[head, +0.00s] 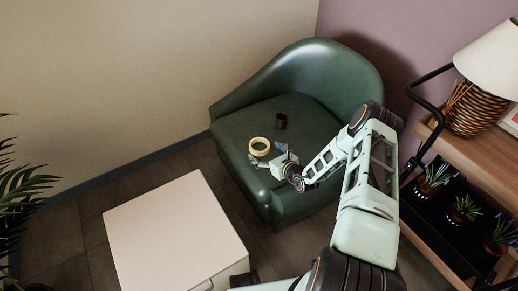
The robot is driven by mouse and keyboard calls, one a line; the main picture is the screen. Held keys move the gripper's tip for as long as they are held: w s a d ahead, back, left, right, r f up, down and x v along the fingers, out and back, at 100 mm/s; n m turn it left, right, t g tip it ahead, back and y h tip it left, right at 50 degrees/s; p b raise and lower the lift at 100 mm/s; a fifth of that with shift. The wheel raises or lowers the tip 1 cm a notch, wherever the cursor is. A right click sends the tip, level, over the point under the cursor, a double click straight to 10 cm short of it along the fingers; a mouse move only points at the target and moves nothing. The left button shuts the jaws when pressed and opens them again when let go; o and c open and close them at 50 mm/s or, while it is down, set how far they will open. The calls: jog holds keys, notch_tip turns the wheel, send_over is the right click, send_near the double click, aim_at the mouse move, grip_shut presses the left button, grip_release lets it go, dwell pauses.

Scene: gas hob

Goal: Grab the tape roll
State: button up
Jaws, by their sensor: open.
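The tape roll (259,146) is a pale yellow ring lying on the seat of a green armchair (247,120), near the seat's front left edge. My gripper (268,153) is open, with its fingers just to the right of and below the roll in the picture. One finger looks very close to the roll's edge; I cannot tell if they touch. No part of the roll is clearly between the fingers.
A small dark brown cup (281,121) stands on the seat behind the roll. The chair's backrest and arms surround the seat. A white cabinet (172,235) is at the lower left. A wooden shelf (470,160) with a lamp (490,65) and potted plants is at the right.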

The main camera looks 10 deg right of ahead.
aim_at(255, 141)
jog(key=shift+w+d+r+b+x, duration=0.15)
jog(key=shift+b+x, duration=0.4)
jog(key=shift+x, duration=1)
jog(key=shift+w+d+r+b+x, duration=0.1)
jog(key=shift+b+x, duration=0.4)
jog(key=shift+x, duration=1)
jog(key=shift+c, duration=0.7)
jog(key=c, duration=1.1)
jog(key=shift+c, duration=0.2)
jog(key=shift+r, duration=0.15)
